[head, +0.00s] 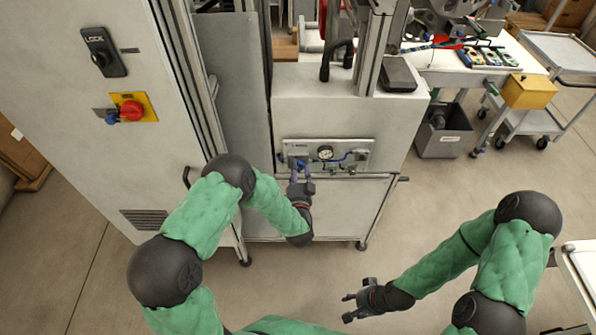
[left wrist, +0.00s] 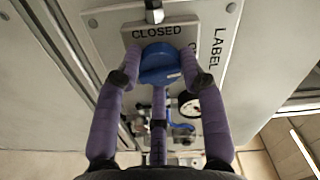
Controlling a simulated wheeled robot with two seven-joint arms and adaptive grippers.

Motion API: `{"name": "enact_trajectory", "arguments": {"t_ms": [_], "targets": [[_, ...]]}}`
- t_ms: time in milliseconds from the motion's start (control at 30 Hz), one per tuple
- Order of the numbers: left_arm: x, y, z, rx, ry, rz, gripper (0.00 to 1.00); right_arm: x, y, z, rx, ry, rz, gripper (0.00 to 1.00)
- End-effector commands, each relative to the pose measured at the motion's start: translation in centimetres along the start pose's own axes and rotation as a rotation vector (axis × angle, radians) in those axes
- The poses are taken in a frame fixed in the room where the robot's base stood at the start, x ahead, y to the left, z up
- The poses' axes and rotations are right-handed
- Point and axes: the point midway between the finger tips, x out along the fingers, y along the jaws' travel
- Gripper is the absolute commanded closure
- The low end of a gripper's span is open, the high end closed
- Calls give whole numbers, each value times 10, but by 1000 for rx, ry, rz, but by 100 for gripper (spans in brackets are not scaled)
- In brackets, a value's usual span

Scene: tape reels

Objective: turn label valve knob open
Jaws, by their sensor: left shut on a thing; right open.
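The blue label valve knob (left wrist: 160,62) sits on a metal panel (left wrist: 222,75) with the words CLOSED and LABEL on it. My left gripper (left wrist: 158,72) is shut on the knob, with purple fingers at both sides and one below. In the head view the left gripper (head: 300,170) is at the left end of the panel (head: 350,146) and hides most of the knob. A second word beside the knob is partly hidden by a finger. My right gripper (head: 360,298) is open and empty, low over the floor.
A round gauge (head: 325,152) and blue tubing are right of the knob on the panel. A tall cabinet (head: 90,150) with a red switch (head: 131,110) stands at left. A grey bin (head: 443,135) and a trolley (head: 530,122) are at right. Floor before the machine is clear.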

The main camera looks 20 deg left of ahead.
Motion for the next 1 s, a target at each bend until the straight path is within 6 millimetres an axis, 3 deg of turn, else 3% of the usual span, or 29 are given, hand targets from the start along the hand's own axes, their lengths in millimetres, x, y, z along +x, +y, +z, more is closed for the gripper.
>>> {"name": "enact_trajectory", "arguments": {"t_ms": [400, 933, 967, 1000], "targets": [[3, -4, -5, 169, 9, -13, 92, 1, 0, 0, 0, 0, 0, 52], [3, -4, -5, 187, 11, -12, 92, 1, 0, 0, 0, 0, 0, 52], [3, -4, -5, 187, 11, -12, 51, 1, 0, 0, 0, 0, 0, 52], [3, -4, -5, 187, 10, -12, 40, 1, 0, 0, 0, 0, 0, 52]]}}
